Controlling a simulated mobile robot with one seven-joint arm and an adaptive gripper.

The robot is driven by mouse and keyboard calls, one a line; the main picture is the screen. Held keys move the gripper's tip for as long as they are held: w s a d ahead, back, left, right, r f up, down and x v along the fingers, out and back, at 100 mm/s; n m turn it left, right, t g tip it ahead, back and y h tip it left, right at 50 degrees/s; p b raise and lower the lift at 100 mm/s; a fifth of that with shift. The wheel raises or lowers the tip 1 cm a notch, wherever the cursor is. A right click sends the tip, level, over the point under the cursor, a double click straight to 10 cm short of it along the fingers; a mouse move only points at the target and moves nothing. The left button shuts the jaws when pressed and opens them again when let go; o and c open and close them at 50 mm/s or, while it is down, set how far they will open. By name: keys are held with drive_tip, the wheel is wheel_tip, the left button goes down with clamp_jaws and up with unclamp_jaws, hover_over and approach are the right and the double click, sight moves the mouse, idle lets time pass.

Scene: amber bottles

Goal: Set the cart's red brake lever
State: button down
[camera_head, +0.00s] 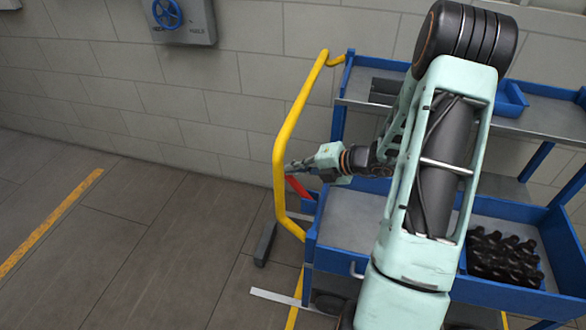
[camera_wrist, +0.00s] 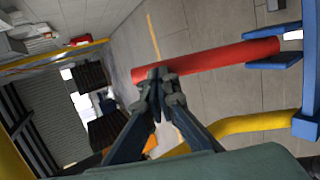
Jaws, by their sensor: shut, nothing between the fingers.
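The red brake lever (camera_head: 298,188) is at the left end of the blue cart (camera_head: 309,247), beside the yellow handle (camera_head: 281,150). In the wrist view the lever (camera_wrist: 210,61) is a red bar running from the middle up to a blue bracket (camera_wrist: 275,60) at the right. My gripper (camera_head: 291,170) is shut and empty. In the wrist view its closed fingertips (camera_wrist: 158,76) overlap the lever's free left end. I cannot tell whether they touch it. In the head view the tips are close to the lever and the yellow handle.
Dark bottles (camera_head: 503,257) stand in the cart's lower tray at the right. A blue bin (camera_head: 511,99) is on the upper shelf. A grey wall box with a blue wheel (camera_head: 167,13) hangs at the upper left. The floor left of the cart is clear.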

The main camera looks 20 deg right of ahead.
drive_tip(key=p+v, duration=0.3)
drive_tip(key=v, duration=1.1)
drive_tip(key=shift+a+r+p, duration=0.3)
drive_tip(key=shift+r+p, duration=0.1)
drive_tip(key=shift+w, duration=0.1)
